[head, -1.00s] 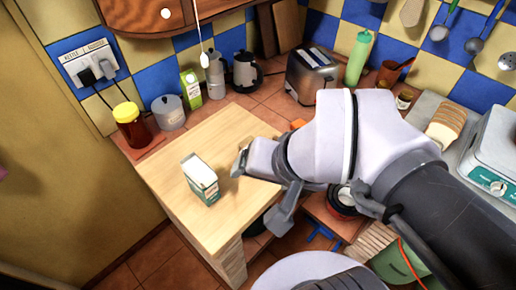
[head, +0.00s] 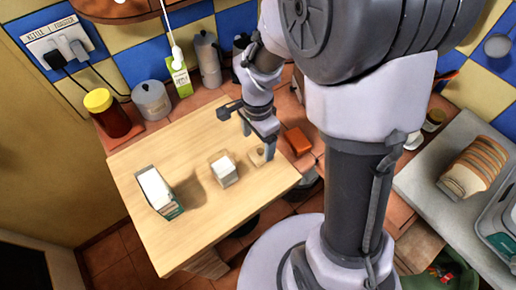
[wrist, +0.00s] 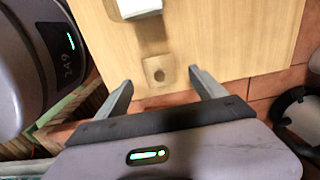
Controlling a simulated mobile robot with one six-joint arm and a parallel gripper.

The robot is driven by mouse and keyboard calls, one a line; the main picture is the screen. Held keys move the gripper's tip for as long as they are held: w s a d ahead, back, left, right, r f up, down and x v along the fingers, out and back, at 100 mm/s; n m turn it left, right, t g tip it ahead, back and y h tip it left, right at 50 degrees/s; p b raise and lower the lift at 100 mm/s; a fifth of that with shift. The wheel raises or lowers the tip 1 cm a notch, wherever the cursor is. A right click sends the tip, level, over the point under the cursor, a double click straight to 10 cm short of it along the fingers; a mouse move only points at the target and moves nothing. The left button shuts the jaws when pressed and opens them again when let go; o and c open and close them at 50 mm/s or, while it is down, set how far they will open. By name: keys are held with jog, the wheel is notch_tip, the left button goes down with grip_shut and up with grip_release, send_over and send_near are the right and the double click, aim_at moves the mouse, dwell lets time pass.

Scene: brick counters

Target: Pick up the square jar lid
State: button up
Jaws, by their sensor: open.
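The square jar lid (head: 257,157) is a small, flat, wood-coloured square lying on the wooden table, near its right edge. In the wrist view the lid (wrist: 158,66) shows a dark round spot in its middle. My gripper (head: 258,146) points down over the lid, open and empty. In the wrist view my gripper (wrist: 160,78) has one fingertip on each side of the lid. I cannot tell how far above the table the fingertips are. One finger partly covers the lid in the head view.
A small white-topped square container (head: 224,169) stands left of the lid, and a carton (head: 158,194) farther left. The wooden table (head: 190,240) is clear in front. An orange block (head: 297,141) lies right of my gripper. A red jar (head: 110,115) and a grey pot (head: 152,102) stand behind.

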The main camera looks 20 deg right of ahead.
aim_at(259, 151)
notch_tip(259, 151, down, 6)
jog(key=b, duration=0.3)
jog(key=shift+d, duration=0.15)
jog(key=shift+r, duration=0.15)
jog(key=c, duration=1.4)
